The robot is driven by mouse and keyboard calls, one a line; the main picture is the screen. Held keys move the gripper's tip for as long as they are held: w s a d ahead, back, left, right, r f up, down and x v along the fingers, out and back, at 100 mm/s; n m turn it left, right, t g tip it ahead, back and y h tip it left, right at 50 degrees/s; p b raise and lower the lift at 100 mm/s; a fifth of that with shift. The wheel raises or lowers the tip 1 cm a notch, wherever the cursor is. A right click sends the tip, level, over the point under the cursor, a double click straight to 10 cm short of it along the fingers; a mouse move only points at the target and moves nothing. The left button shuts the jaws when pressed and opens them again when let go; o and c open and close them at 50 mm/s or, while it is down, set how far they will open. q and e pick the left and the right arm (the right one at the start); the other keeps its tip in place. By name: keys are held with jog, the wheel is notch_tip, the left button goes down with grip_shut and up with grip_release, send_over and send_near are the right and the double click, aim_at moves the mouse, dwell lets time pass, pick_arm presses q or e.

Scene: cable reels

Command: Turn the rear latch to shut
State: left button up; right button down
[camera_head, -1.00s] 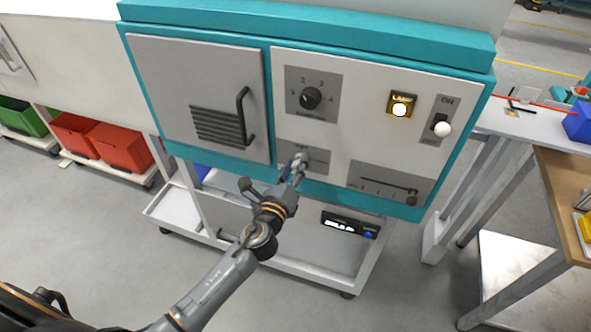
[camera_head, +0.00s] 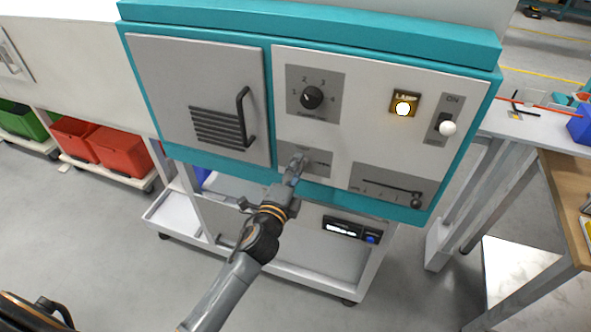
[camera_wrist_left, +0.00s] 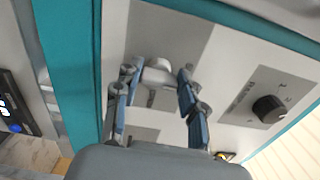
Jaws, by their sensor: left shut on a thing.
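The latch is a small pale handle on a grey plate low in the middle of the teal-framed panel. In the head view my left gripper (camera_head: 297,163) covers most of it. In the left wrist view the latch (camera_wrist_left: 158,73) shows as a rounded pale piece between the two blue-grey fingers of the gripper (camera_wrist_left: 156,86). The lettering on the plate is too small and too covered to read. My right gripper is in neither view.
A cart shelf (camera_head: 300,262) is below. Red bins (camera_head: 121,150) stand left.

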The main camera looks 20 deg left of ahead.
pick_arm(q)
jog(key=shift+n, duration=0.4)
jog(key=o, duration=1.2)
jog(key=shift+c, duration=0.2)
jog(key=shift+s, duration=0.1)
jog(key=s, duration=1.1)
jog(key=shift+s+a, duration=0.2)
jog(key=shift+s, duration=0.2)
jog(key=shift+f, duration=0.15)
